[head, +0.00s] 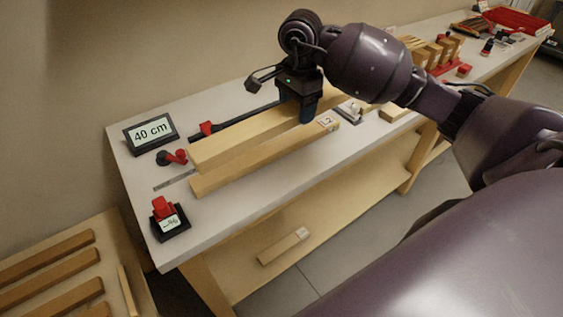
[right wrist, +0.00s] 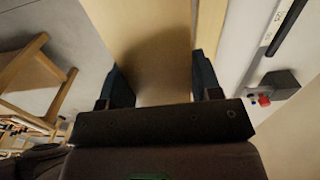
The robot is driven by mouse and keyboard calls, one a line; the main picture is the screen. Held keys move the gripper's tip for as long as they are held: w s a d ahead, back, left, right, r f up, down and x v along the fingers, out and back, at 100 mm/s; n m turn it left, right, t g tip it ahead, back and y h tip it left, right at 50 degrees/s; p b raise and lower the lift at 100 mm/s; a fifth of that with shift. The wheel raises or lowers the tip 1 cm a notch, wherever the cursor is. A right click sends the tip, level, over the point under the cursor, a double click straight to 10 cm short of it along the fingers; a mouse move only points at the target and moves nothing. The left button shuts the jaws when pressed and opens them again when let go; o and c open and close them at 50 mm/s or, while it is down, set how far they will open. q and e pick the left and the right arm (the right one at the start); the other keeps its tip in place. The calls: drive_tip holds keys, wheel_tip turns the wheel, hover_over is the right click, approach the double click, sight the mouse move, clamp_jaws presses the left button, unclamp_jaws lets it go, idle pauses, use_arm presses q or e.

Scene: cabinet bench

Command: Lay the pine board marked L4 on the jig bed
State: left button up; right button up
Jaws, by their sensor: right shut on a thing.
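My right gripper (head: 305,105) is shut on a long pale pine board (head: 240,138), with one finger down its near side. In the right wrist view the held board (right wrist: 150,45) runs away between the two fingers (right wrist: 160,85). No mark is readable on it. A second pine board (head: 255,160), tagged L2 at its right end, lies along the near side of the held one on the bench. I cannot tell whether the held board touches the surface. The jig bed is largely hidden under the boards; its black rail (head: 245,114) shows behind them. My left gripper is not in view.
A 40 cm display (head: 151,133), a red-handled clamp (head: 176,158) and a red device (head: 167,218) stand at the bench's left end. A tagged board (head: 284,247) lies on the lower shelf. A rack with several wood pieces (head: 435,50) stands farther right.

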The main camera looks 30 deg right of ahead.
sight(294, 175)
wheel_tip(294, 175, down, 20)
drive_tip(key=shift+p, duration=0.55)
drive_tip(key=shift+f, duration=0.15)
drive_tip(key=o, duration=1.2)
